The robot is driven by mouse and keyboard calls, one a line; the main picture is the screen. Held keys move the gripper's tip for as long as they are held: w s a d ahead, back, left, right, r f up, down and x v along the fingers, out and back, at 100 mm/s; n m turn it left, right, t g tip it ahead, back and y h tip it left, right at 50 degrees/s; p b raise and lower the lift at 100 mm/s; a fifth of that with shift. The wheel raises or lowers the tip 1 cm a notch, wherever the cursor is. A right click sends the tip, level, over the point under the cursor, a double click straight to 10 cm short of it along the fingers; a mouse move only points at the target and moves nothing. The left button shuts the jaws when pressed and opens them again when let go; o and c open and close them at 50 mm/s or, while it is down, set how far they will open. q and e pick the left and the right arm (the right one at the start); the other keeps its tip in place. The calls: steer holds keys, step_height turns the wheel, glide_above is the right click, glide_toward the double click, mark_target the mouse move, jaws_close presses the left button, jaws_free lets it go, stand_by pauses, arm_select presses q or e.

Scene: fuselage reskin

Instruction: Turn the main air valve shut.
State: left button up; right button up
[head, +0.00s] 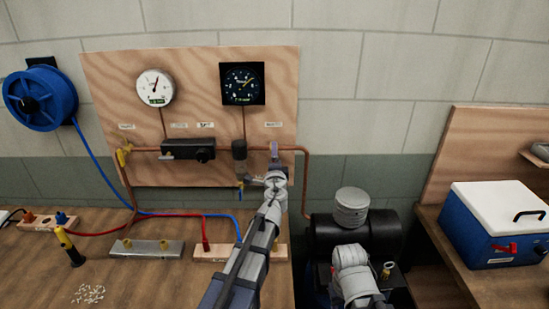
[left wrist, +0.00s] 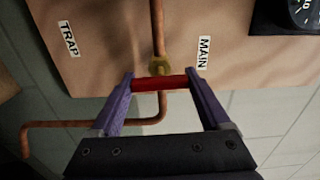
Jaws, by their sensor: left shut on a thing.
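The main air valve (left wrist: 159,64) is a brass body on a copper pipe, beside a label reading MAIN (left wrist: 204,52). Its red handle (left wrist: 160,83) lies across the pipe's line in the left wrist view. My left gripper (left wrist: 160,86) is shut on this handle, with a purple finger at each end of it. In the head view my left gripper (head: 274,150) is at the right end of the wooden panel and hides the valve. My right gripper is not in view; part of my right arm shows at the lower right.
The wooden panel (head: 110,85) carries a white gauge (head: 155,87), a black gauge (head: 242,84) and a regulator (head: 188,149). A black tank (head: 385,232) stands right of the bench. A blue cooler (head: 478,225) sits at far right. A TRAP label (left wrist: 68,39) is across the pipe.

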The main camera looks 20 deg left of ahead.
arm_select(q)
steer(key=shift+m, duration=0.3)
steer(key=o, duration=1.2)
steer(key=v, duration=0.8)
